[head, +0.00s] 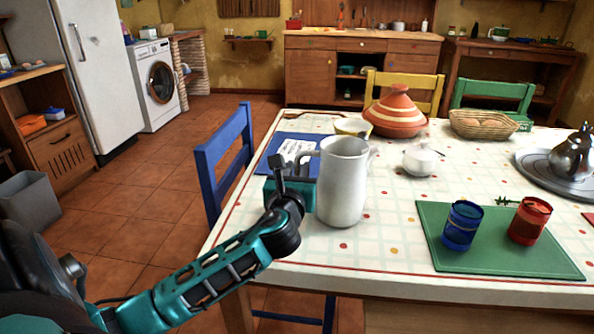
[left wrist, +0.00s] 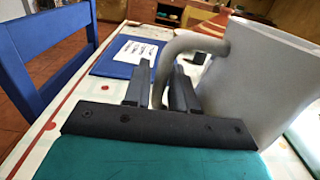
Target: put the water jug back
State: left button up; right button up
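The water jug (head: 343,182) is a tall pale grey-white pitcher, upright at the near left part of the table in the head view. My left gripper (head: 301,163) is at its left side, by the handle. In the left wrist view the jug (left wrist: 262,80) fills the right side, and its curved handle (left wrist: 185,42) runs down between the two dark fingers of my left gripper (left wrist: 160,85). The fingers are close together on the handle. I cannot tell whether the jug's base touches the tablecloth. My right gripper is not in view.
The table (head: 390,222) holds a green mat (head: 500,262) with a blue cup (head: 461,226) and a red cup (head: 529,221), a white sugar bowl (head: 420,161), a tagine (head: 397,115) and a basket (head: 482,125). A blue chair (head: 225,155) stands left. Cloth right of the jug is clear.

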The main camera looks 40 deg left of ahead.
pick_arm(q)
jog(key=o, duration=0.3)
jog(key=shift+s+d+r, duration=0.1)
jog(key=shift+r, duration=0.05)
jog(key=p+v, duration=0.1)
jog(key=v, duration=1)
jog(key=shift+s+d+p, duration=0.2)
jog(key=shift+s+p, duration=0.15)
jog(key=shift+s, duration=0.05)
